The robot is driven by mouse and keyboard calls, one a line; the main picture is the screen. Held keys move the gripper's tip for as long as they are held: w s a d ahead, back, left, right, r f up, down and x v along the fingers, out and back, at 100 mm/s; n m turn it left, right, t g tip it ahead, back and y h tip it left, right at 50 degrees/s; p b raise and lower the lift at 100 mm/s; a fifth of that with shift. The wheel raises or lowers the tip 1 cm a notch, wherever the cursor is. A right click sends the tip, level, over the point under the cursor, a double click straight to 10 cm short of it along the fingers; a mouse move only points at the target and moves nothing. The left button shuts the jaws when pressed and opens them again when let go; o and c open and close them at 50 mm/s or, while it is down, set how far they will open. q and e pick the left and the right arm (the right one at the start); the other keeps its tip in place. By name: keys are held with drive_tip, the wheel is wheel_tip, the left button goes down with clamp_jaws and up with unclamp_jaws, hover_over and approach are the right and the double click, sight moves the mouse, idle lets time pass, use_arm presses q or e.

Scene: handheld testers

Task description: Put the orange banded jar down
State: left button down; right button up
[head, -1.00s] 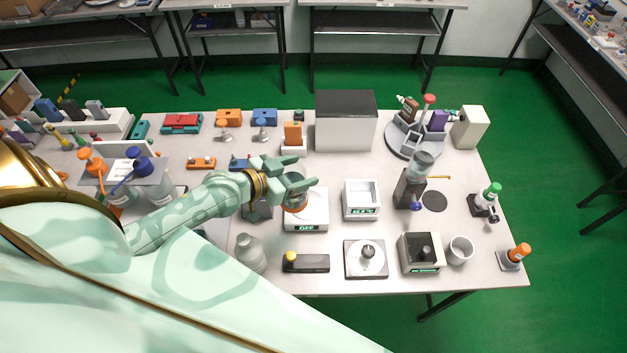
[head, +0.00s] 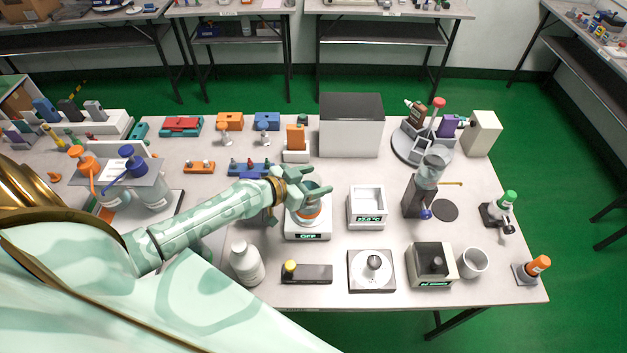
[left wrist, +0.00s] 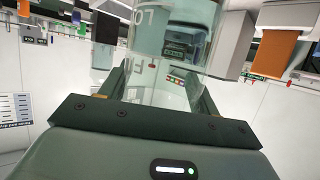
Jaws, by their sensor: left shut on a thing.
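The orange banded jar (head: 312,216) is clear glass with an orange band low on it. My left gripper (head: 314,193) is shut on it from the left. The jar is over the white device with the dark "OFF" display (head: 307,236); I cannot tell whether its base touches the top plate. In the left wrist view the glass jar (left wrist: 168,70) with white lettering stands between my fingers. My gripper hides part of the jar in the head view. My right gripper is not in view.
A white open-topped box with a display (head: 366,222) stands right of the device. A white bottle (head: 246,262) and a black block with a yellow knob (head: 312,273) are in front. An orange-topped block (head: 296,140) stands behind. Bare table shows between them.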

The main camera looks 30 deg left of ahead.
use_arm(q)
drive_tip(key=shift+f, duration=0.1)
drive_tip(key=shift+c, duration=1.8)
unclamp_jaws()
drive_tip(key=shift+r, duration=0.2)
drive_tip(key=p+v, duration=0.1)
drive_tip(key=v, duration=0.6)
drive_tip(key=shift+s, duration=0.25)
drive_tip(key=shift+a+r, duration=0.1)
